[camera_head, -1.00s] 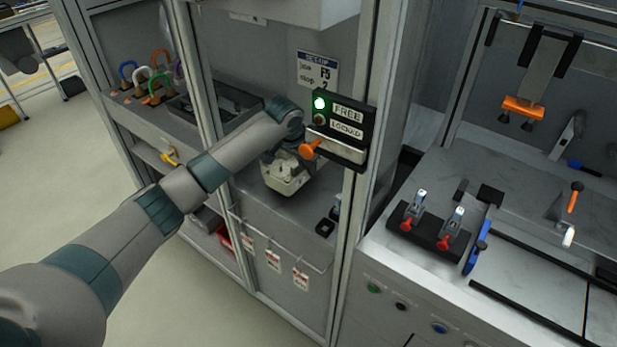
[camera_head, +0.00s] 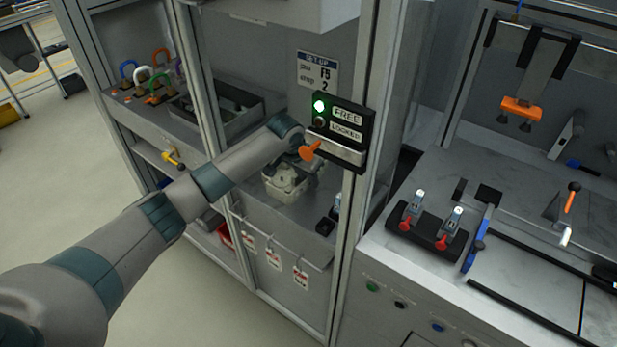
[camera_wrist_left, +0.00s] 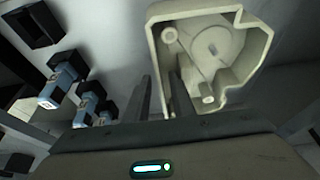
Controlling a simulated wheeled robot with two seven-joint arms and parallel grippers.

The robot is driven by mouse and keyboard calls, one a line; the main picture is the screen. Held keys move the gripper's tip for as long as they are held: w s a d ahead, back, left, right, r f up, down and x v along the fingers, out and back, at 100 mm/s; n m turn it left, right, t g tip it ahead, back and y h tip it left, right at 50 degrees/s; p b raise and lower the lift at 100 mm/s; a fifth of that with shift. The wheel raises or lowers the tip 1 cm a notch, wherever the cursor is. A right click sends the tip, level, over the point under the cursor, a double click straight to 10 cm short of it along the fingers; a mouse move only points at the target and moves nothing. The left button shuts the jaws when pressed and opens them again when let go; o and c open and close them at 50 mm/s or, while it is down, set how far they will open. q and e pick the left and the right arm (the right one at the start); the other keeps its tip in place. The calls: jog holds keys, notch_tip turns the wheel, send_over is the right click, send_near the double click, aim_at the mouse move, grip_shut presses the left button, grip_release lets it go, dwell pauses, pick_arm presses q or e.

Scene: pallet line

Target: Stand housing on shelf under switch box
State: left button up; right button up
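The pale housing (camera_head: 284,187) stands on the shelf (camera_head: 310,208) below and left of the switch box (camera_head: 341,128), which has a lit green lamp and an orange lever. The left wrist view shows the housing (camera_wrist_left: 212,50) from above, with its open cavity facing me. My left gripper (camera_wrist_left: 160,88) has its fingers apart, one outside the housing's wall and one over the cavity, with a gap beside the wall. My right gripper is in neither view.
A frame post stands right of the switch box. Small blue-and-black parts (camera_wrist_left: 62,80) lie beside the housing. Red-marked tags (camera_head: 273,261) hang from a front rail. A fixture bench (camera_head: 390,245) is at right.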

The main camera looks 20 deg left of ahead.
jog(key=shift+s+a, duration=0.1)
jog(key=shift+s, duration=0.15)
